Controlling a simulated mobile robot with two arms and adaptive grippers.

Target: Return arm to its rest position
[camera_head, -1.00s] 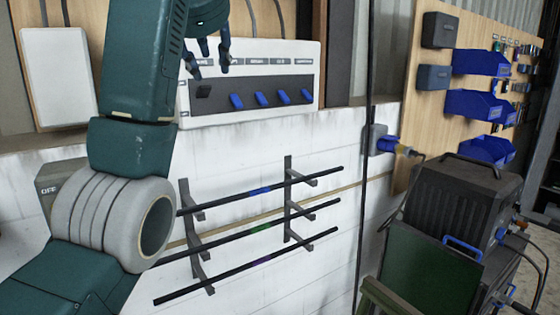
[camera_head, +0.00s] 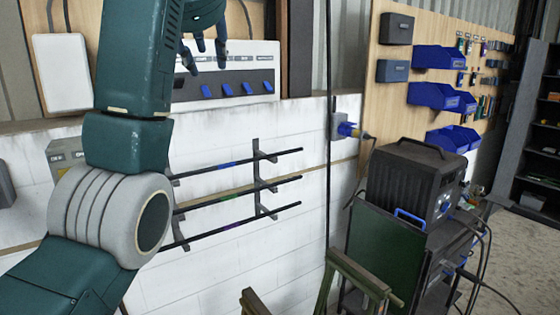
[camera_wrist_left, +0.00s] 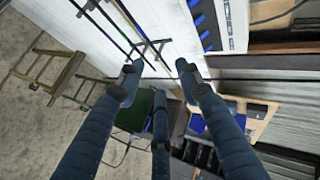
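My left arm comes in from the left in the head view, bent at a grey joint, with its forearm pointing up. My left gripper (camera_head: 203,52) is at the top, in front of a white switch panel (camera_head: 262,62) with blue switches. In the left wrist view its fingers (camera_wrist_left: 158,80) are spread apart with nothing between them, so it is open and empty. The gripper's upper part is cut off by the frame in the head view. My right gripper is not in view.
A wall rack holds three dark rods (camera_head: 235,190) below the panel, partly behind my arm. A black machine (camera_head: 415,180) stands at right beside a green-backed chair (camera_head: 385,245). A pegboard (camera_head: 395,95) carries blue bins (camera_head: 438,95). Open floor (camera_head: 515,260) shows at far right.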

